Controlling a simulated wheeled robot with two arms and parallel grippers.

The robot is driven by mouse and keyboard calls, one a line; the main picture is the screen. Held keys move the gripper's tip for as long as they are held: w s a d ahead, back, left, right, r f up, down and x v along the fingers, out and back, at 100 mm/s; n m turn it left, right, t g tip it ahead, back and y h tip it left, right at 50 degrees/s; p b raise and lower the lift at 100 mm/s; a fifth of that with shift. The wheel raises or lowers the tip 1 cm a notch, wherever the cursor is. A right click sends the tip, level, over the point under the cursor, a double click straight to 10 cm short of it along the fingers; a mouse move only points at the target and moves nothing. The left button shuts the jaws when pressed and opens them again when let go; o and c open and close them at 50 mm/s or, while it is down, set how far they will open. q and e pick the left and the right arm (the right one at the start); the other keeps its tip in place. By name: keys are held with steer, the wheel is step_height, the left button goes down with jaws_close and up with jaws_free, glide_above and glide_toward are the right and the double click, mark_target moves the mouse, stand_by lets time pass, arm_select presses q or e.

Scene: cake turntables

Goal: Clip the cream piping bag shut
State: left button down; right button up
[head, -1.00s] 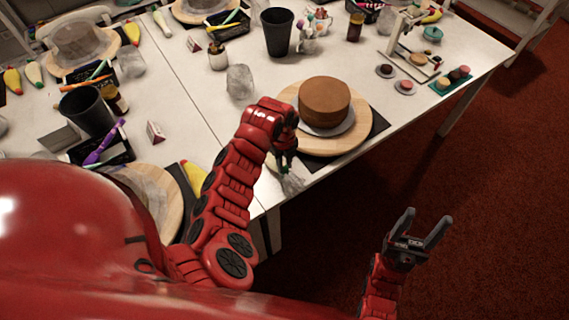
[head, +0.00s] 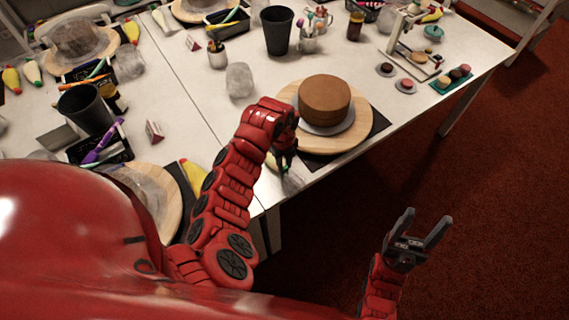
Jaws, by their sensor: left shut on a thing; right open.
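My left gripper (head: 284,166) reaches down at the table's front edge, left of the cake. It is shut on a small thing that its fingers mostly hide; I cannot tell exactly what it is. A pale, whitish piping bag (head: 293,182) seems to lie on the table at and beneath the fingertips, partly covered by the gripper. No clip can be made out clearly. My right gripper (head: 423,235) is open and empty, over the red floor, away from the table.
A brown cake (head: 324,100) stands on a round wooden turntable (head: 359,125) just right of my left gripper. A crumpled clear object (head: 239,80), a black cup (head: 278,32) and a yellow piping bag (head: 193,174) are nearby. The table's front edge is close.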

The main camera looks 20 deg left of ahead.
arm_select(q)
steer(key=shift+f+b, duration=0.35)
stand_by(0.4)
steer(key=c, duration=0.6)
jaws_free()
steer(key=shift+r, duration=0.2)
step_height(320, 180, up, 2)
steer(key=shift+r+p, duration=0.1)
steer(key=shift+p, duration=0.3)
steer(key=shift+r+p, duration=0.3)
steer(key=shift+r, duration=1.5)
